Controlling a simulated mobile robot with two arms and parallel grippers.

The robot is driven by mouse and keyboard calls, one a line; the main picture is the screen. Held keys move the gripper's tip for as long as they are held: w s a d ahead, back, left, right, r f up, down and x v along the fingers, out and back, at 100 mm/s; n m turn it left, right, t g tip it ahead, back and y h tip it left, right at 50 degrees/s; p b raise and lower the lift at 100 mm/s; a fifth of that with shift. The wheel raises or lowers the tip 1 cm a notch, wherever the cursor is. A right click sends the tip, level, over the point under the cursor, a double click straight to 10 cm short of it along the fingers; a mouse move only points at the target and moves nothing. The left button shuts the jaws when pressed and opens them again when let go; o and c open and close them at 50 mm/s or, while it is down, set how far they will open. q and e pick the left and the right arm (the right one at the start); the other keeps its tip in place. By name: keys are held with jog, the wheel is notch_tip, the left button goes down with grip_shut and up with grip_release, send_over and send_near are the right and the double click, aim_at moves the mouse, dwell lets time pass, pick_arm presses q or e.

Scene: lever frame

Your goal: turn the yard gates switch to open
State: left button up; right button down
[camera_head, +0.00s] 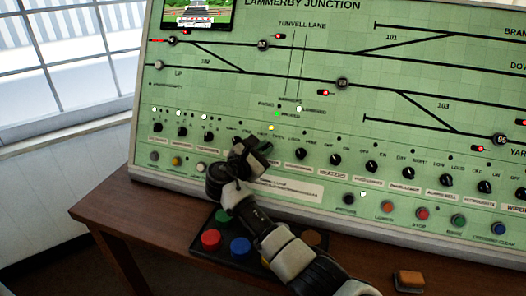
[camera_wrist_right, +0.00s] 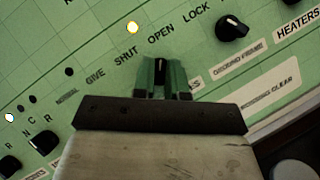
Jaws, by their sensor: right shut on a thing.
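My right gripper (camera_head: 258,150) is at the green panel, in the lower row of knobs. In the right wrist view its fingers (camera_wrist_right: 162,78) are shut on a black knob (camera_wrist_right: 160,70) with a pale pointer line, taken as the yard gates switch. Its name plate is mostly hidden behind the gripper. The words SHUT, OPEN and LOCK stand above the knob. The pointer line runs up the picture, roughly toward OPEN, but its exact setting is hard to tell. My left gripper is not in view.
A lit yellow lamp (camera_wrist_right: 133,27) is above the words. A black HEATERS-side knob (camera_wrist_right: 232,27) is close on the right. The panel (camera_head: 330,120) carries several more knobs and buttons. A box with coloured buttons (camera_head: 240,247) and an orange-brown block (camera_head: 410,279) are on the brown desk (camera_head: 120,215).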

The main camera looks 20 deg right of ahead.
jog(key=shift+r, duration=0.2)
jog(key=c, duration=1.6)
grip_release()
jog(key=shift+d, duration=0.1)
jog(key=o, duration=0.4)
jog(key=shift+w+f, duration=0.1)
jog(key=shift+f, duration=0.1)
jog(key=shift+o, duration=0.2)
jog(key=v, duration=1)
jog(key=shift+s+a, duration=0.25)
jog(key=shift+a, duration=0.05)
